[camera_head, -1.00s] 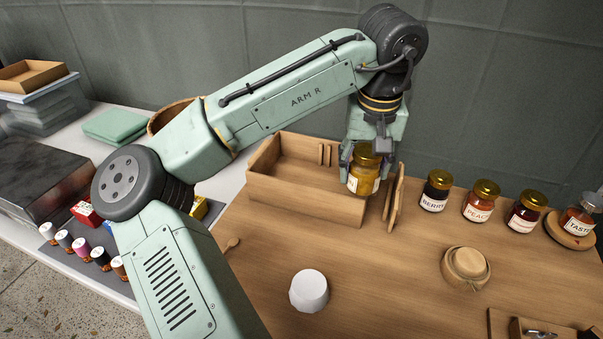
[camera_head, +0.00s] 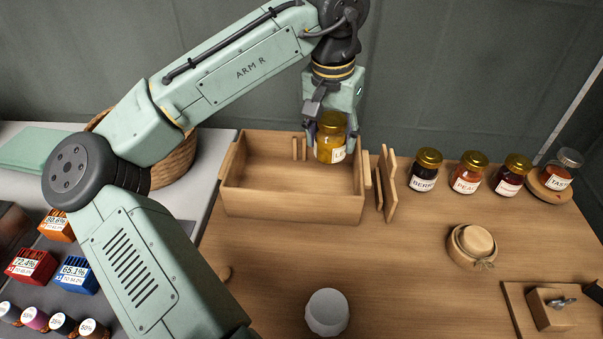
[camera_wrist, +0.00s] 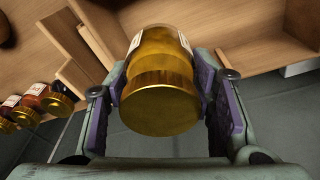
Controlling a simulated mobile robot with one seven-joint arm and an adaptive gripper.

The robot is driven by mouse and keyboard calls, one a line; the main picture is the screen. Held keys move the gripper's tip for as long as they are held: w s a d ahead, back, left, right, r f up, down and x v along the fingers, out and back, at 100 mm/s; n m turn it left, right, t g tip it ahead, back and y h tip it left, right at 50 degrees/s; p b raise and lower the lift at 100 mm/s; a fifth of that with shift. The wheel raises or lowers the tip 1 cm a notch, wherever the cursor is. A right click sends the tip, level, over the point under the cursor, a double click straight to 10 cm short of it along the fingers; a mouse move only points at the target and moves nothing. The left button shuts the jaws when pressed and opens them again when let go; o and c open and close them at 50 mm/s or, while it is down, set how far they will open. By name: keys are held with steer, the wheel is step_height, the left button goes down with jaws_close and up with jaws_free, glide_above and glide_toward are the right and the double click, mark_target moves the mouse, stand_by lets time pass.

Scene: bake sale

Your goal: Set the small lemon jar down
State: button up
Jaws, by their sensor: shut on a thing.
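The small lemon jar (camera_head: 329,146) is yellow with a gold lid and a pale label. My gripper (camera_head: 329,135) is shut on it, with a finger on either side. In the head view the jar is upright and shows over the right end of the wooden crate (camera_head: 290,207); I cannot tell how far its base is above the crate floor. In the wrist view the jar's gold lid (camera_wrist: 160,103) faces the camera between the purple-padded fingers (camera_wrist: 163,100).
Wooden boards (camera_head: 388,182) lean at the crate's right. A berry jar (camera_head: 424,170), a peach jar (camera_head: 468,174) and another dark jar (camera_head: 511,177) stand further right. A tasting jar (camera_head: 560,170) sits on a round board. A white cup (camera_head: 327,312) stands in front. The table's middle is clear.

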mark_target(329, 123)
step_height(329, 123, down, 9)
steer(key=shift+r+p, duration=0.2)
steer(key=shift+p, duration=0.1)
steer(key=shift+f, duration=0.2)
steer(key=o, duration=1.1)
steer(key=shift+o, duration=0.2)
steer(key=shift+r, duration=0.1)
steer(key=r, duration=0.4)
steer(key=s+r, duration=0.1)
steer(key=r, duration=0.3)
steer(key=r+b, duration=0.1)
steer(key=r, duration=0.3)
steer(key=shift+s+a, duration=0.3)
steer(key=shift+s, duration=0.05)
